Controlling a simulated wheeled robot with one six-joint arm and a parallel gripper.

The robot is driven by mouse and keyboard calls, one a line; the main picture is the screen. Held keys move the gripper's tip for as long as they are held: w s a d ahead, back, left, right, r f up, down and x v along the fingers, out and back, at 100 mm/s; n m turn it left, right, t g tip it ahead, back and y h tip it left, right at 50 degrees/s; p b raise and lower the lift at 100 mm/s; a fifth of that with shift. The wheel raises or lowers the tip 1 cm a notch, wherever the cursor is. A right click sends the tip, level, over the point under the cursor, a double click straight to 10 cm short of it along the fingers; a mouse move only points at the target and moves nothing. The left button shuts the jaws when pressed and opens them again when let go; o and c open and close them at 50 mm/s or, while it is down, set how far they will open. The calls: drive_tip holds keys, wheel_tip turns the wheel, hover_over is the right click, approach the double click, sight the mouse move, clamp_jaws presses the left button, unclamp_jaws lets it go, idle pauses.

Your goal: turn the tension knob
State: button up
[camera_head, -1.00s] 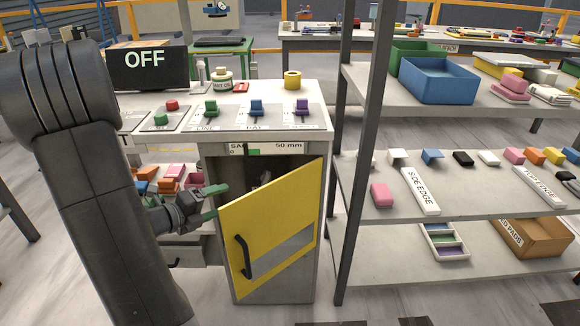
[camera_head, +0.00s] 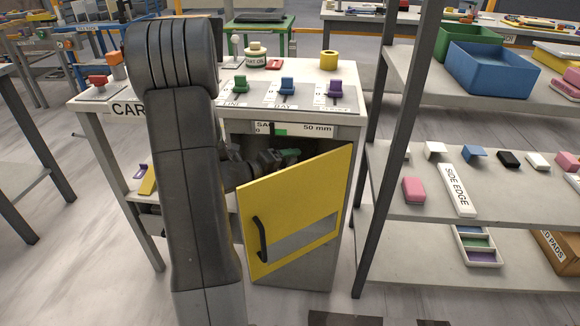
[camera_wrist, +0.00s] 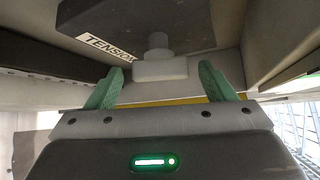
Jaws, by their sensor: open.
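The tension knob (camera_wrist: 160,67) is a pale grey block on a short round stem, under a dark housing with a "TENSION" label (camera_wrist: 106,46), in the wrist view. My gripper (camera_wrist: 160,88) is open, its green fingers apart to the left and right of the knob in the picture. The fingers look empty, and I cannot tell how far the knob lies beyond them. In the head view my gripper (camera_head: 282,156) is inside the cabinet opening, behind the top of the open yellow door (camera_head: 290,190). The knob is hidden there.
The yellow door stands ajar in front of my gripper. A "SAG" gauge (camera_head: 293,130) is above the opening. Green (camera_head: 240,86), blue (camera_head: 287,87) and purple (camera_head: 335,90) levers stand on top. A shelf rack (camera_head: 398,150) stands close on the right.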

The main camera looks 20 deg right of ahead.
drive_tip(key=shift+x, duration=0.85)
drive_tip(key=c, duration=1)
drive_tip(key=shift+f+b, duration=0.15)
drive_tip(key=shift+b, duration=0.25)
